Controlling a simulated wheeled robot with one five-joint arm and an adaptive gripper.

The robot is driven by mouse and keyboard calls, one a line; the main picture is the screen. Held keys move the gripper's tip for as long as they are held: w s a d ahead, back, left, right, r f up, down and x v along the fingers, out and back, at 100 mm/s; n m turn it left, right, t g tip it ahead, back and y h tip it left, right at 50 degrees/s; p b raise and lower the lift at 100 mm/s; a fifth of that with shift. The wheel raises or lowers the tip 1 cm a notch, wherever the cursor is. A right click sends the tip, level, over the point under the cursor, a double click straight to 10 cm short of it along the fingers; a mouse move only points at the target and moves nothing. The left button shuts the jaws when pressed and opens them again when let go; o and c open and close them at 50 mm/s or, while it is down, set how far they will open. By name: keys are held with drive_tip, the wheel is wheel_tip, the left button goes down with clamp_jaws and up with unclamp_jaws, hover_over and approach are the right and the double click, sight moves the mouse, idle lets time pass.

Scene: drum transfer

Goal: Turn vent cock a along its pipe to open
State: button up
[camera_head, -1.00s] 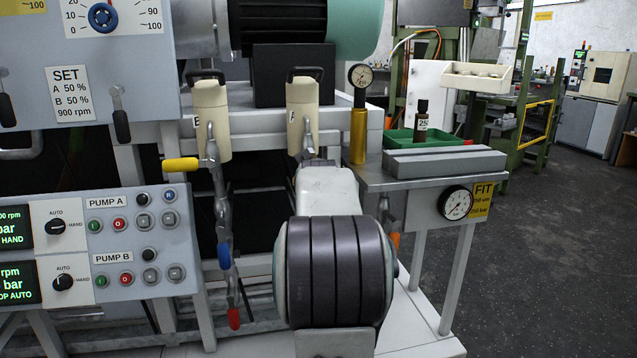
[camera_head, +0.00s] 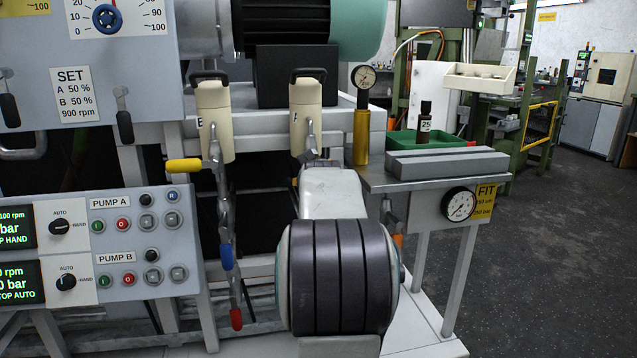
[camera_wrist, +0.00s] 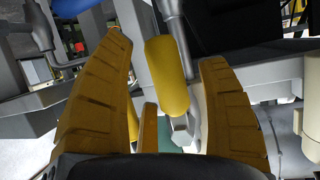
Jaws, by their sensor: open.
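Two cream housings stand side by side in the head view: housing B (camera_head: 214,120) on the left and housing A (camera_head: 306,118) on the right. A yellow lever handle (camera_head: 184,165) sticks out left from the pipework below B. My arm hides most of the pipework below A, and it hides my gripper in the head view. In the wrist view my gripper (camera_wrist: 165,50) is open, with one finger on each side of a yellow handle (camera_wrist: 168,75). Gaps show between the handle and both fingers. The handle lies lengthwise between them, beside a grey pipe (camera_wrist: 178,25).
A blue grip (camera_head: 226,258) and a red grip (camera_head: 236,319) hang below B. The pump panel (camera_head: 110,240) stands at left. A side table with a gauge (camera_head: 458,204) and a yellow cylinder (camera_head: 361,137) is close on the right. Open floor lies further right.

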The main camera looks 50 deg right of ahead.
drive_tip(key=v, duration=1.1)
drive_tip(key=shift+s+a+r, duration=0.1)
idle(0.4)
